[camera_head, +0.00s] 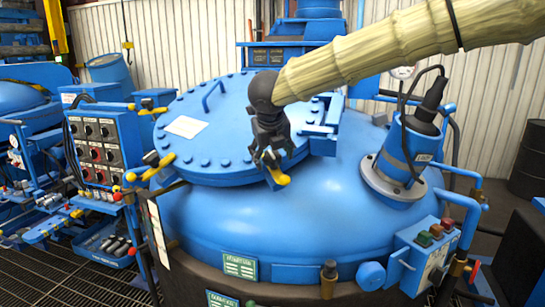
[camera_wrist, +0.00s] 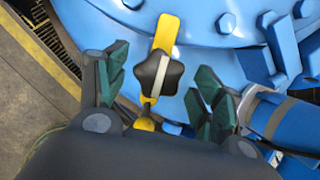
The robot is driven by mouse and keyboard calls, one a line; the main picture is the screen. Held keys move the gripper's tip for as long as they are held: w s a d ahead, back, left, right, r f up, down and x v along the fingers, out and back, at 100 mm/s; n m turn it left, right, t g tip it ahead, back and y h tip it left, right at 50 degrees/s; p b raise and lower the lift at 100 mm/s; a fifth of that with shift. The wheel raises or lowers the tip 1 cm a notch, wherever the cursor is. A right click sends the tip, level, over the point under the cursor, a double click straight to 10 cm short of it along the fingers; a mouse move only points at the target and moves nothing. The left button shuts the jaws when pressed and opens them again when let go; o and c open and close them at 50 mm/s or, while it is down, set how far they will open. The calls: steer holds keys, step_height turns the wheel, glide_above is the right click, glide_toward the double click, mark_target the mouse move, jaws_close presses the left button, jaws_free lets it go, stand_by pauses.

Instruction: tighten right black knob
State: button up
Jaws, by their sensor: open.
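The black star-shaped knob (camera_wrist: 152,73) sits on a yellow clamp (camera_wrist: 167,32) at the lid's edge, with a pale strip across it. In the wrist view it lies between the two spread fingers of my gripper (camera_wrist: 160,80). The fingers are open and I see no contact with the knob. In the head view my gripper (camera_head: 268,155) points down over the lid's front right edge. The clamp's yellow end (camera_head: 276,179) shows just below it, and the knob there is hidden by the gripper. Another black knob (camera_head: 151,158) with a yellow clamp is on the lid's left edge.
The round blue lid (camera_head: 225,115) carries bolts and a hinge block (camera_head: 322,125) at right. A blue cylinder unit (camera_head: 402,155) with cables stands on the vessel's right. A switch panel (camera_head: 97,142) stands at left, and a button box (camera_head: 435,240) at front right.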

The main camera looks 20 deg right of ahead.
steer(key=v, duration=1)
steer(key=shift+s+r, duration=0.25)
steer(key=shift+r, duration=0.05)
